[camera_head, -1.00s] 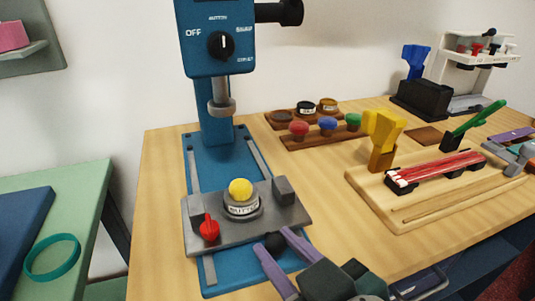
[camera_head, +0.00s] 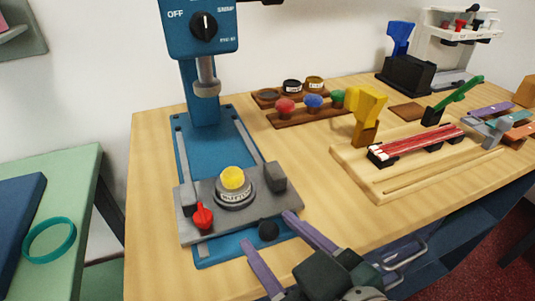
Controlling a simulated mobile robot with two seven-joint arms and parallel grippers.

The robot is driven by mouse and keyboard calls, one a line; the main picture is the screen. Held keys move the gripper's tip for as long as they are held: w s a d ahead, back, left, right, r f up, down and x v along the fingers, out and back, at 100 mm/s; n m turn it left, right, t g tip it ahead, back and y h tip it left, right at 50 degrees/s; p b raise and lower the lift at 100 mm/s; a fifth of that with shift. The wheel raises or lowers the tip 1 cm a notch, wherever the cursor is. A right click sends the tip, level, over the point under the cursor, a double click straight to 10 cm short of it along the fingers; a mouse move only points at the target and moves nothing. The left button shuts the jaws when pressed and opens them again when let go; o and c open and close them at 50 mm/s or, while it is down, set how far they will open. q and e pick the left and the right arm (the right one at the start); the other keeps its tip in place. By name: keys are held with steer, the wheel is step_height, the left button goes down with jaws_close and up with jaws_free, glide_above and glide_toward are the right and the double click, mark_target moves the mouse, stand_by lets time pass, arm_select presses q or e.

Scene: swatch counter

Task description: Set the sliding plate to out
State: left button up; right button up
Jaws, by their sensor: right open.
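The sliding plate (camera_head: 221,218) is a grey slab across the blue base (camera_head: 204,151) of the press, near the front end of its rails. On it are a round die holder (camera_head: 234,192) with a yellow top, a red lever (camera_head: 203,216) and two dark blocks. My left gripper is not in view.
The blue press head (camera_head: 201,30) with its dial stands over the base. To the right are colored knob stamps (camera_head: 313,101), a yellow clamp piece (camera_head: 366,116) and a wooden board (camera_head: 371,176) with a red strip. A green table (camera_head: 88,200) with a teal ring stands at left.

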steer(key=p+v, duration=0.2)
steer(key=v, duration=0.8)
